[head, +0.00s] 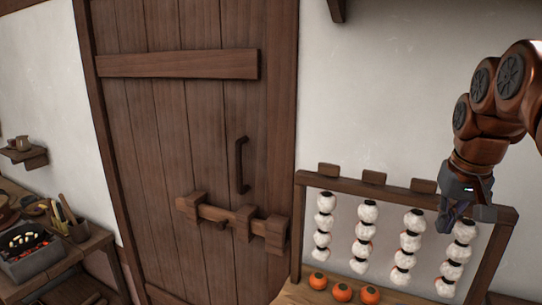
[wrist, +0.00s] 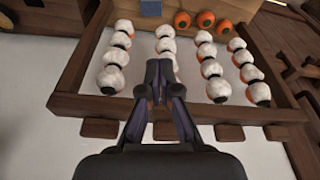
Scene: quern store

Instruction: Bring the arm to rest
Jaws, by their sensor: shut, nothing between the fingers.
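My gripper (head: 447,220) is at the right of the head view, at the end of my copper-coloured arm. It hangs pointing down by the top bar of a wooden rack (head: 340,184). In the wrist view my gripper (wrist: 159,72) is shut and empty, with its fingertips together over the rack. Strings of white balls with dark bands (head: 410,245) hang in the rack close to the gripper. I cannot tell whether the fingers touch the rack or the balls.
Orange fruits (head: 342,292) lie on the wooden surface below the rack. A plank door (head: 180,130) with a bolt and handle (head: 241,165) stands left of it. A bench with a grey tray (head: 30,262) is at far left. White wall (head: 380,90) behind the arm is bare.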

